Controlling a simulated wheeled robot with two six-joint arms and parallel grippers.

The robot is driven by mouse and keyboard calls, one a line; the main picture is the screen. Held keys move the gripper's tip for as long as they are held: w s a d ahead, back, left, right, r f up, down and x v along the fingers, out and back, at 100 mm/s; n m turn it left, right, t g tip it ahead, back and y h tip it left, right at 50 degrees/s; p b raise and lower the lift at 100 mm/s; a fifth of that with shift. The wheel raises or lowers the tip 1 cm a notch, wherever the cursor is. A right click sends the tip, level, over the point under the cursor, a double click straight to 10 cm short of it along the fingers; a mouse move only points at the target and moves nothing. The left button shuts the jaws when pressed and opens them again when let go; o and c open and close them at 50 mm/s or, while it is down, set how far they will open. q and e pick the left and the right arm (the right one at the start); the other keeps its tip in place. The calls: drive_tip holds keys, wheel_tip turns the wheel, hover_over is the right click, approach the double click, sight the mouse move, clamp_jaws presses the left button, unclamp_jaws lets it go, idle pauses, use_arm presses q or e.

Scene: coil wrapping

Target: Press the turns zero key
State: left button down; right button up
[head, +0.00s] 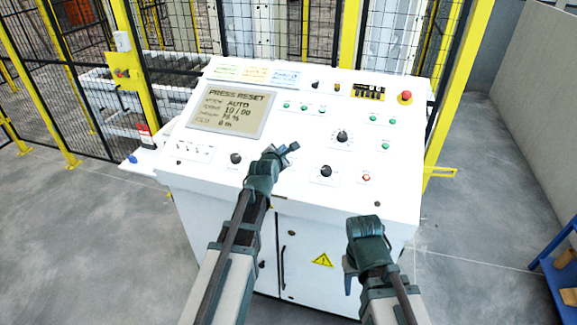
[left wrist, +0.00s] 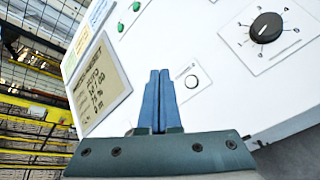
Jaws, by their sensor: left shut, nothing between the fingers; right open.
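The white control console (head: 200,178) fills the middle of the head view. Its display (head: 232,110) reads "PRESS RESET" and "AUTO", with smaller lines below. My left gripper (head: 288,150) is over the panel, right of the display, with its fingers shut and empty. In the left wrist view its blue fingers (left wrist: 160,95) point at the panel. A small round pale key (left wrist: 191,82) shows just right of the fingertips, apart from them in the picture; its label is too small to read. I cannot tell whether the fingertips touch the panel. My right gripper (head: 350,272) is open, in front of the console's right side.
A black selector knob (left wrist: 266,27) is right of the pale key. Other panel controls include a black knob (head: 326,171), a red-ringed button (head: 366,178) and a red emergency stop (head: 405,97). Yellow-framed mesh fencing (head: 185,25) stands behind. A blue shelf (head: 560,265) is far right.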

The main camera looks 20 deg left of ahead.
use_arm(q)
drive_tip(key=shift+w+f+b, duration=0.5)
drive_tip(key=shift+f+b, duration=0.45)
drive_tip(key=shift+f, duration=0.1)
drive_tip(key=shift+w+f+b, duration=0.45)
drive_tip(key=shift+f+b, duration=0.5)
drive_tip(key=shift+f, duration=0.15)
drive_tip(key=shift+w+f+b, duration=0.5)
drive_tip(key=shift+f+b, duration=0.45)
drive_tip(key=shift+f, duration=0.1)
drive_tip(key=shift+f, duration=0.1)
drive_tip(key=shift+w+d+f+b, duration=0.1)
drive_tip(key=shift+w+f+b, duration=0.05)
drive_tip(key=shift+f+b, duration=0.2)
drive_tip(key=shift+w+f+b, duration=0.15)
drive_tip(key=shift+f+b, duration=0.15)
drive_tip(key=shift+b, duration=0.15)
drive_tip(key=shift+s+r+p, duration=0.3)
drive_tip(key=shift+r+p, duration=0.45)
drive_tip(key=shift+p, duration=0.05)
drive_tip(key=shift+r, duration=0.1)
drive_tip(key=r+p, duration=0.1)
drive_tip(key=s+r+p, duration=0.1)
drive_tip(key=r+p, duration=0.1)
drive_tip(key=s+r+p, duration=0.1)
drive_tip(key=shift+r, duration=0.2)
